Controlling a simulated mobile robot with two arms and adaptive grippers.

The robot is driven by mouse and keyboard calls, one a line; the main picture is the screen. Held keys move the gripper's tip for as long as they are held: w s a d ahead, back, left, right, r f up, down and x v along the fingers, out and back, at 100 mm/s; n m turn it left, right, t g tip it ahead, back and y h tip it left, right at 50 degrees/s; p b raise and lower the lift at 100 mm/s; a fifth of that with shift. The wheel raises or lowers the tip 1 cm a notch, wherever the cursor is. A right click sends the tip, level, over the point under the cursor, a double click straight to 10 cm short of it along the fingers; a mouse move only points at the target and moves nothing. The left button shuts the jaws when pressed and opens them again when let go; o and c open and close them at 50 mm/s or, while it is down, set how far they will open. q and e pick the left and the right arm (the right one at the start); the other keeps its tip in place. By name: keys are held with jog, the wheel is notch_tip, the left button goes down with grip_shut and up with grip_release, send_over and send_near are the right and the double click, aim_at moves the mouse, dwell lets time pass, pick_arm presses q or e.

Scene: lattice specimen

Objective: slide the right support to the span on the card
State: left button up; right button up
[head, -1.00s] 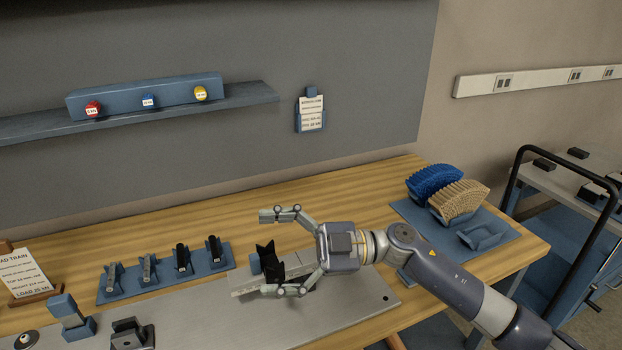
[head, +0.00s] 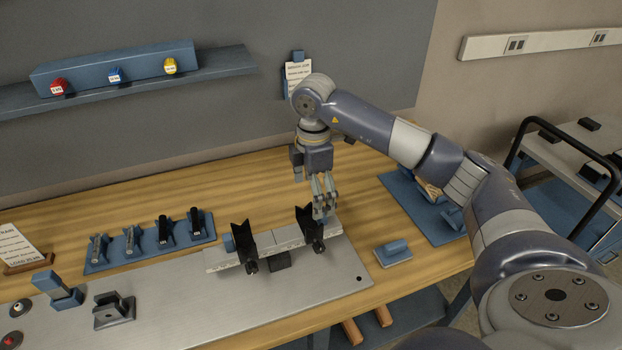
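The right support (head: 309,228), a black V-shaped cradle, stands upright on the pale rail (head: 275,238). The left support (head: 243,245), a similar black cradle, stands on the rail to its left with a blue knob (head: 228,243) behind it. My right gripper (head: 323,208) points down at the back of the right support, its fingertips at a small blue part there. The fingers look close together, but whether they grip it is unclear. The white card (head: 297,72) on the wall panel is partly covered by my arm; its text is unreadable. My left gripper is out of view.
The rail lies on a grey metal plate (head: 200,305). A blue rack (head: 150,245) with several dark and grey pieces stands left of the rail. A blue block on a small pad (head: 393,252) lies to the right.

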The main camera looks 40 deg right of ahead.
aim_at(314, 224)
notch_tip(314, 224, down, 7)
jog(key=shift+d+r+p, duration=0.1)
jog(key=shift+d+p, duration=0.05)
jog(key=shift+p, duration=0.8)
jog(key=shift+f, duration=0.65)
jog(key=c, duration=1.3)
